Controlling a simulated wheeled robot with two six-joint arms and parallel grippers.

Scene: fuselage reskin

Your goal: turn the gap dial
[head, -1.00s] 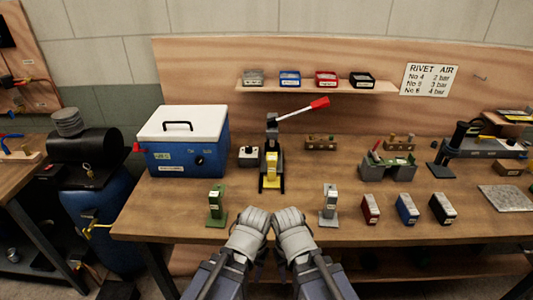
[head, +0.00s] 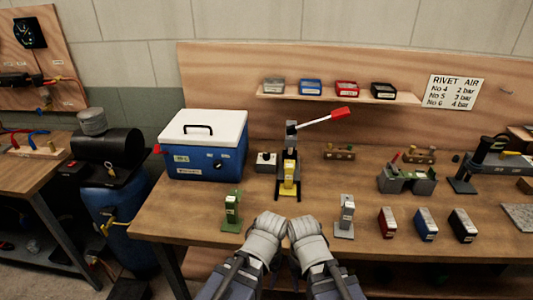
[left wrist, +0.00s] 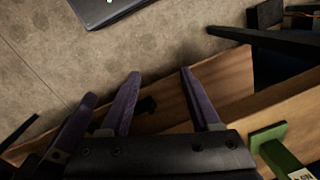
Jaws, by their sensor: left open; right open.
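No part marked as a gap dial can be read. A press with a red-tipped lever (head: 291,170) and yellow block stands mid-bench. Left of it is a small pale box with a dark knob (head: 266,158). My left gripper (head: 264,236) and right gripper (head: 308,240) are side by side at the front edge, short of the press. Their fingertips are hidden in the head view. In the left wrist view my left gripper's fingers (left wrist: 158,85) are spread and empty.
A green stand (head: 231,212) and a grey stand (head: 345,218) flank my grippers; the green one also shows in the left wrist view (left wrist: 280,155). Red, blue and black blocks (head: 425,225) stand at right. A shelf (head: 338,97) holds several bins.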

